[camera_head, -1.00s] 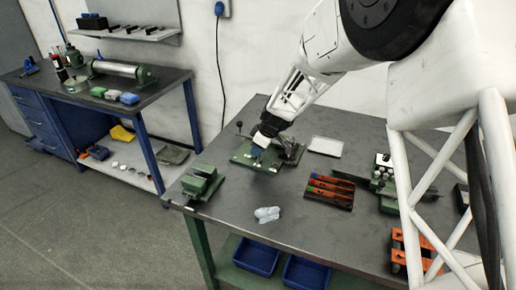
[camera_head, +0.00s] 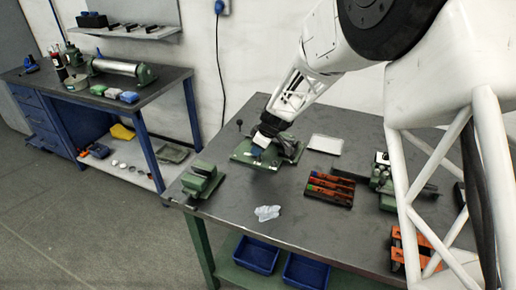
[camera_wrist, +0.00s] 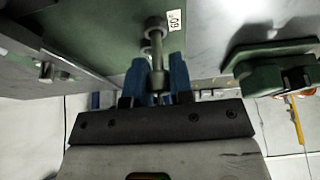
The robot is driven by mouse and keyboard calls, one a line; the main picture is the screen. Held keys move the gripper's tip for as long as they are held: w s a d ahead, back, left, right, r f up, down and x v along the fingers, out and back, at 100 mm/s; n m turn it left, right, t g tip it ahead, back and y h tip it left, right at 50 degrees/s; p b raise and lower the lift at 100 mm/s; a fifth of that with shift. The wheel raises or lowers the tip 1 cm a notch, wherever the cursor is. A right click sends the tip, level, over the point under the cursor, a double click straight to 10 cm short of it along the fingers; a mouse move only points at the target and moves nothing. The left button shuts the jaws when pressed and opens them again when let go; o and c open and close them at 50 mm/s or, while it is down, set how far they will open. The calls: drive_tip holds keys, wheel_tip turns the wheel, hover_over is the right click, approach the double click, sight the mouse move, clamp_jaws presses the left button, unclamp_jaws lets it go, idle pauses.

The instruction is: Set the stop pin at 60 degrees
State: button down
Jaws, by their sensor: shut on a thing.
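A green bending fixture (camera_head: 241,153) stands on the dark workbench, and my gripper (camera_head: 258,146) is low over it. In the wrist view, the blue fingertips of my gripper (camera_wrist: 157,76) are shut on a steel stop pin (camera_wrist: 156,46). The pin's far end is at the green plate (camera_wrist: 100,30), right beside a white label reading 60 (camera_wrist: 174,21). I cannot tell how deep the pin sits in a hole. A second round steel part is partly hidden behind the pin.
A tray with red and dark compartments (camera_head: 329,190) lies to the right, and a white plate (camera_head: 325,144) behind it. A green block tool (camera_head: 203,180) stands at the left. A crumpled cloth (camera_head: 267,212) lies near the front edge.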

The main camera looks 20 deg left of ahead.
drive_tip(key=shift+f, duration=0.8)
idle(1.4)
drive_tip(key=c, duration=1.3)
unclamp_jaws()
drive_tip(key=shift+r, duration=0.25)
drive_tip(key=shift+r, duration=0.7)
drive_tip(key=shift+r, duration=0.55)
drive_tip(key=o, duration=0.5)
drive_tip(key=shift+r, duration=0.2)
